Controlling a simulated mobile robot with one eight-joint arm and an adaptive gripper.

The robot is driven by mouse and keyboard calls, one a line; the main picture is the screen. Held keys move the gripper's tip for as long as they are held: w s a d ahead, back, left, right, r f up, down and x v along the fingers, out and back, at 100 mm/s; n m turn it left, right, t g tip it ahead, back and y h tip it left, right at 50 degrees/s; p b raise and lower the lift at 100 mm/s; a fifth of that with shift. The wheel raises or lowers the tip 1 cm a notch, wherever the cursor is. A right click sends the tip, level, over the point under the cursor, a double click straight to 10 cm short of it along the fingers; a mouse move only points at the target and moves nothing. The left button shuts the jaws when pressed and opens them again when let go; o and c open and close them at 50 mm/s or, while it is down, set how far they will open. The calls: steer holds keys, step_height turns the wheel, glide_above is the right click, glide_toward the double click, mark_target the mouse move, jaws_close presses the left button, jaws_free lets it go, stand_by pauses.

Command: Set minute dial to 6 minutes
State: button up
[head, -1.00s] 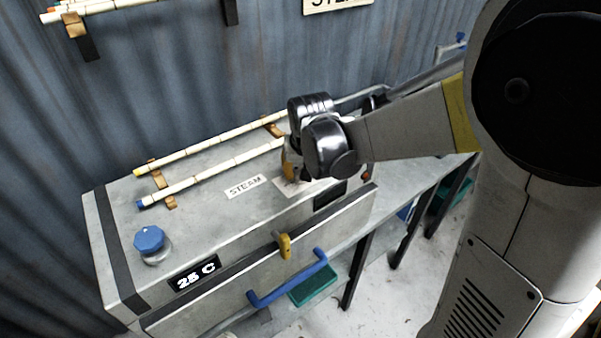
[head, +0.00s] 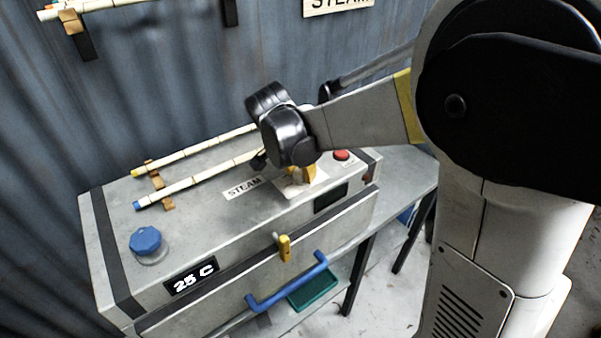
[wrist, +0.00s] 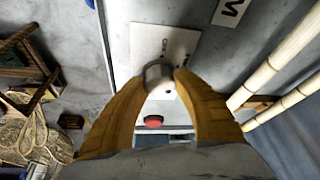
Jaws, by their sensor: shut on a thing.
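The minute dial (wrist: 160,77) is a small grey knob on a white plate with dark marks, seen in the wrist view. In the head view only its white plate (head: 289,188) shows clearly on top of the steam box, and the knob is hidden by my gripper. My gripper (wrist: 162,72) has its two yellow fingers on either side of the knob and is shut on it. In the head view my gripper (head: 307,174) points down at the plate. The dark display (head: 331,199) on the box front shows no readable number.
A red button (head: 341,155) sits close to my gripper on the box. A blue knob (head: 146,240) and a "25 C" display (head: 190,279) are at the left end. Two rattan poles (head: 196,184) lie behind the STEAM label (head: 242,188). A blue handle (head: 287,283) juts out in front.

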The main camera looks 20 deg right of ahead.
steer(key=shift+m, duration=0.4)
steer(key=o, duration=1.2)
steer(key=v, duration=1.2)
steer(key=shift+w+a, duration=0.1)
steer(key=shift+w, duration=0.05)
